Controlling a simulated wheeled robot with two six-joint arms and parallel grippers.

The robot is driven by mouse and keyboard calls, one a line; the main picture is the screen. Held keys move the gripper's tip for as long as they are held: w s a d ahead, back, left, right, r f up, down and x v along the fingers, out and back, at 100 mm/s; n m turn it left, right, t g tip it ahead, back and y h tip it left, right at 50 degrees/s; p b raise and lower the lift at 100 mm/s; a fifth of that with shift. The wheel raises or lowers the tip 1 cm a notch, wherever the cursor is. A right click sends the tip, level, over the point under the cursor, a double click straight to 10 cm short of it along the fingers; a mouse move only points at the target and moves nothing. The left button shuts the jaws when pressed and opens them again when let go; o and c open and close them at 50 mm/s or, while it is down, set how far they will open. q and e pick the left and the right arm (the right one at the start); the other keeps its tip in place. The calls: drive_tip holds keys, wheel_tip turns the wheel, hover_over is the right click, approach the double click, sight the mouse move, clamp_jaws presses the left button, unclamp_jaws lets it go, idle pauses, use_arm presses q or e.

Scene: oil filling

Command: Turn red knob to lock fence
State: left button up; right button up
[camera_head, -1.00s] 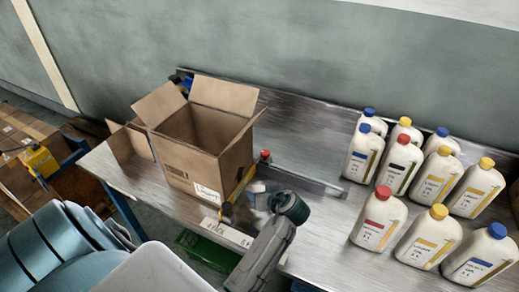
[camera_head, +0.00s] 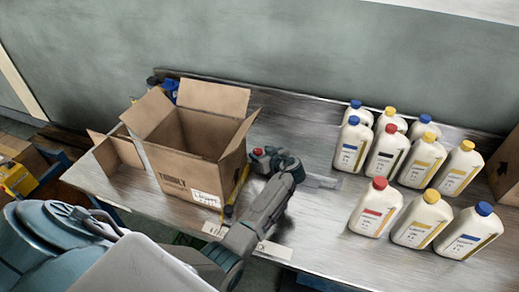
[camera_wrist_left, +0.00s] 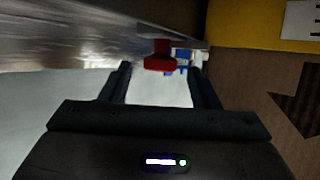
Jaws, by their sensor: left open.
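The red knob (camera_head: 257,152) sits on the table beside the open cardboard box, partly hidden by my left gripper (camera_head: 266,158) in the head view. In the left wrist view the red knob (camera_wrist_left: 160,56) shows just ahead of and between the open fingers (camera_wrist_left: 162,72); I cannot tell whether they touch it. My right gripper is out of view.
The cardboard box (camera_head: 195,168) stands open just left of the gripper, and its side (camera_wrist_left: 270,100) is close on the right in the left wrist view. Several white bottles (camera_head: 375,208) with coloured caps stand on the right of the metal table (camera_head: 290,110). A wall is behind.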

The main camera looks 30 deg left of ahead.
use_arm(q)
drive_tip(key=shift+w+a+f, duration=0.1)
drive_tip(key=shift+w+a, duration=0.05)
drive_tip(key=shift+a, duration=0.2)
drive_tip(key=shift+w+a+f, duration=0.15)
drive_tip(key=shift+a, duration=0.1)
drive_tip(key=shift+c, duration=0.3)
drive_tip(key=c, duration=0.9)
drive_tip(key=shift+f, duration=0.2)
drive_tip(key=shift+c, duration=0.2)
drive_tip(key=shift+r+m+t+h+b, duration=0.1)
drive_tip(key=shift+m+t+h+b, duration=0.25)
drive_tip(key=shift+m+t, duration=0.3)
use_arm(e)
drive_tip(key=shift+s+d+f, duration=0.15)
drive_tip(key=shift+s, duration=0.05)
use_arm(q)
drive_tip(key=o, duration=1)
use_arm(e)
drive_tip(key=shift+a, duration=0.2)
